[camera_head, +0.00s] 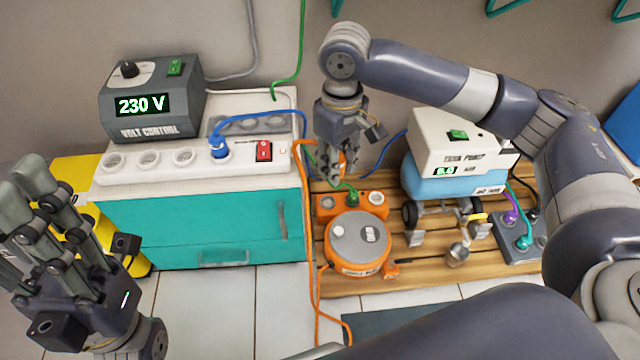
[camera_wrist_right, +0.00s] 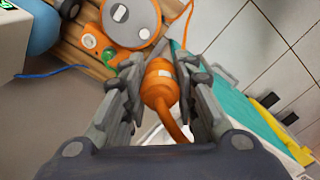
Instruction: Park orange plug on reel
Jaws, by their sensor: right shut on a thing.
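My right gripper (camera_head: 335,178) points down above the back of the orange reel and is shut on the orange plug (camera_wrist_right: 158,82). In the right wrist view the plug sits between the fingers (camera_wrist_right: 157,75), its orange cord curving back toward the palm. In the head view only a sliver of the plug (camera_head: 343,158) shows between the fingers. The orange reel (camera_head: 358,245) with its grey top stands on the wooden slats, below and apart from the plug; it also shows in the right wrist view (camera_wrist_right: 145,22). My left gripper (camera_head: 40,205) is open and empty at the left.
Behind the reel is an orange socket block (camera_head: 328,204) with a green plug (camera_head: 352,196). A teal cabinet (camera_head: 205,225) with a white socket top stands left, a blue-and-white pump unit (camera_head: 450,165) right. An orange cord hangs between cabinet and reel.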

